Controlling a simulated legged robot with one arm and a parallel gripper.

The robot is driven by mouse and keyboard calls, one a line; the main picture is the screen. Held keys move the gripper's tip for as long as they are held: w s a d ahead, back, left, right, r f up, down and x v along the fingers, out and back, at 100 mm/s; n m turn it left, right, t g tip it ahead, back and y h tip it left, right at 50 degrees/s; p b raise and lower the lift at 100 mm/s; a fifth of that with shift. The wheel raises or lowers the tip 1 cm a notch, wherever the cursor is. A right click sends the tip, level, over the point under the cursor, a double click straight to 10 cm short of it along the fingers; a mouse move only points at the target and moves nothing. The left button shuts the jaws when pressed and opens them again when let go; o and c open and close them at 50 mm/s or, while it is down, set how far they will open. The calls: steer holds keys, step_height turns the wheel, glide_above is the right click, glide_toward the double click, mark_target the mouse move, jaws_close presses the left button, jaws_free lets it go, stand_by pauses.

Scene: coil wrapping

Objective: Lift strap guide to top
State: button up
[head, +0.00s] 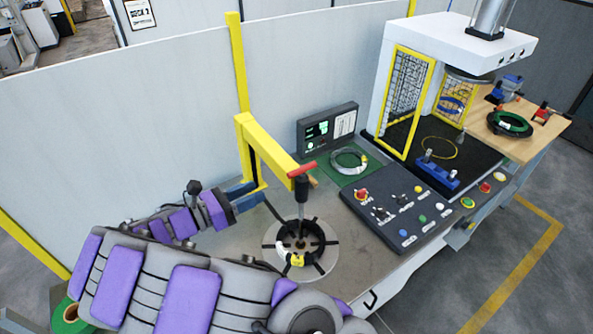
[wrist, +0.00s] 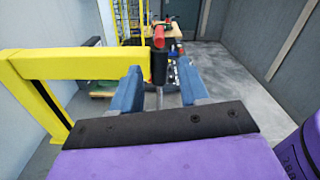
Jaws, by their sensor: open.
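What looks like the strap guide is a black cylinder (head: 302,187) with a red T-handle (head: 301,170), at the end of the yellow arm above the round fixture. A thin rod runs down from it. In the wrist view the black cylinder (wrist: 159,68) and red handle (wrist: 159,37) appear between the finger tips, farther out. My gripper (head: 255,195) has blue fingers spread apart and is empty, left of the cylinder and near the yellow post. It also shows in the wrist view (wrist: 161,82). A dark coil (head: 318,250) with a yellow-and-white part lies on the round fixture under the rod.
The yellow post and arm (head: 268,150) stand close by my gripper. A button panel (head: 405,212), a screen (head: 327,128) and a pale coil on a green mat (head: 364,178) are to the right. A caged press (head: 408,90) stands farther right.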

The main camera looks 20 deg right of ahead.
mark_target(298, 172)
steer(key=w+d, duration=0.1)
steer(key=d, duration=0.3)
steer(key=w+d+b, duration=0.1)
steer(key=d, duration=0.4)
steer(key=w+d, duration=0.1)
steer(key=d, duration=0.4)
steer(key=shift+d+f, duration=0.1)
steer(key=shift+d, duration=0.15)
steer(key=shift+a, duration=0.6)
steer(key=shift+c, duration=0.8)
steer(key=shift+d, duration=0.35)
steer(key=c, duration=0.5)
jaws_close()
